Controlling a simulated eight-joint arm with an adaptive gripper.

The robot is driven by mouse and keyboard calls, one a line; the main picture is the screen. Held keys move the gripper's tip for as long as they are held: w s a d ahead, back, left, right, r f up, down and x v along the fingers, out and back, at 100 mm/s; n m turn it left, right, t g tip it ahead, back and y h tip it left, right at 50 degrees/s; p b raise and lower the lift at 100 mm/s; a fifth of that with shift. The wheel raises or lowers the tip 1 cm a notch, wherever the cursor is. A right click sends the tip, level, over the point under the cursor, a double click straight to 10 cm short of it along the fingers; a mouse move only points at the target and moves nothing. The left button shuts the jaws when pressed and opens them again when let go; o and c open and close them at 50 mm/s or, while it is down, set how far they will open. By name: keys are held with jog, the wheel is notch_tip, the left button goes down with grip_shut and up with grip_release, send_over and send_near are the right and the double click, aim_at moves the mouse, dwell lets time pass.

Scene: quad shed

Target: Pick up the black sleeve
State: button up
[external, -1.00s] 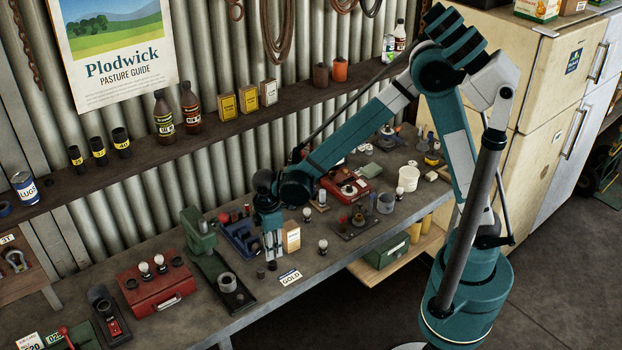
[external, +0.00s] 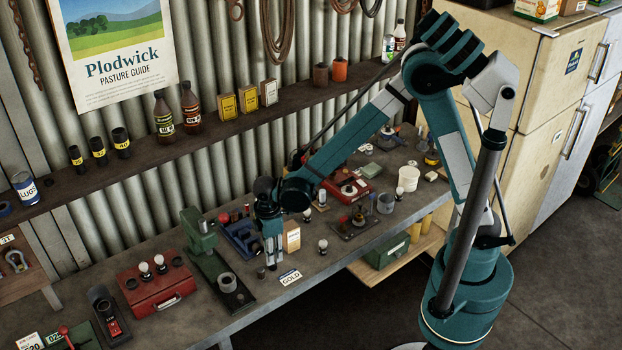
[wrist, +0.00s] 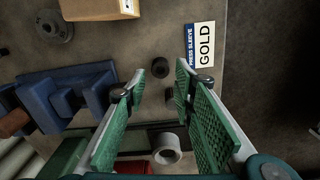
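The black sleeve is a small dark ring standing on the bench, seen in the wrist view (wrist: 160,67) just past and between my fingertips. In the external view a small dark cylinder (external: 261,272) beside my fingers appears to be the sleeve. My gripper (external: 272,262) points down over the bench. In the wrist view its green-padded fingers (wrist: 165,88) are spread apart with nothing between the pads.
A "PRESS SLEEVE GOLD" card (wrist: 201,45) lies close to the right of the sleeve. A blue vise (wrist: 60,95) is left and a cardboard box (wrist: 100,8) above it. A green press (external: 205,245) stands left of my gripper in the external view.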

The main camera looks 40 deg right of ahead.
jog(key=shift+f, duration=2.6)
jog(key=shift+c, duration=0.6)
jog(key=c, duration=0.4)
